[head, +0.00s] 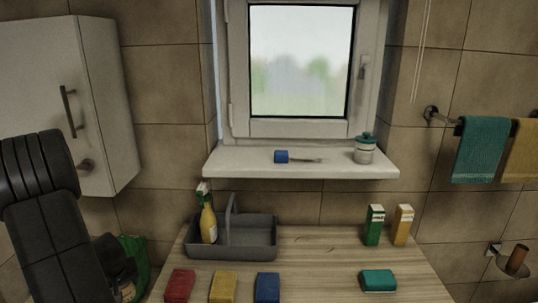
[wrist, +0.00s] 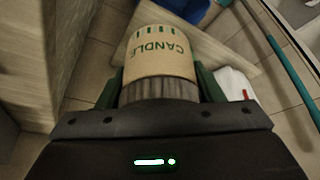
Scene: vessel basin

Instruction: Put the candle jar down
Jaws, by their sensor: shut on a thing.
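The candle jar (wrist: 160,55) shows in the wrist view, with a tan label reading CANDLE and a ribbed grey band at the end nearest me. My gripper (wrist: 158,88) is shut on it, with a dark green finger on each side. Tiled floor and a wooden surface show behind the jar. I cannot tell how high it is above them. In the head view my dark arm fills the lower left, and neither the gripper nor the candle jar can be made out there.
A wooden counter (head: 325,268) holds a grey caddy (head: 258,240) with a yellow spray bottle (head: 208,224), several coloured sponges and two cartons. Its middle has bare room. A teal pole (wrist: 290,66) shows at the wrist view's right.

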